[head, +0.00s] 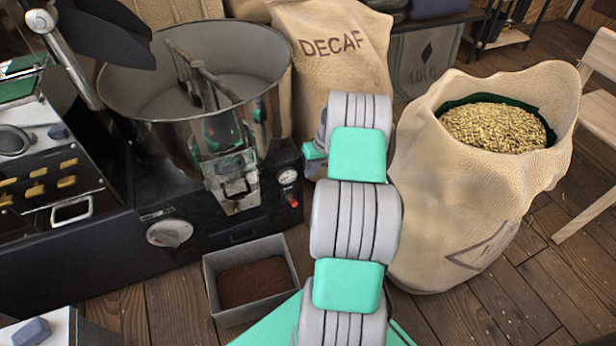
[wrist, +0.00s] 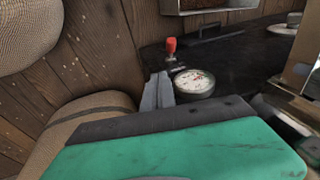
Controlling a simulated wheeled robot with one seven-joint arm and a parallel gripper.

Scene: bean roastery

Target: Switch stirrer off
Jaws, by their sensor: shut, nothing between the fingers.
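A small red-tipped lever (head: 293,201) sticks out from the front of the black roaster base, just below a round white-faced gauge (head: 288,177). In the wrist view the red-tipped lever (wrist: 171,46) stands beside the gauge (wrist: 194,82), its red tip pointing toward the metal tray. I see no label on it. My gripper (wrist: 158,92) is shut and empty; its grey fingers show close to the lever and gauge, and I cannot tell whether they touch. In the head view my arm hides most of the gripper.
The steel cooling drum (head: 200,75) with its stirrer arm stands above the base. A metal tray (head: 212,285) of dark grounds sits on the floor below. A DECAF sack (head: 328,45) stands behind my arm, and an open bean sack (head: 470,195) stands close on its right.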

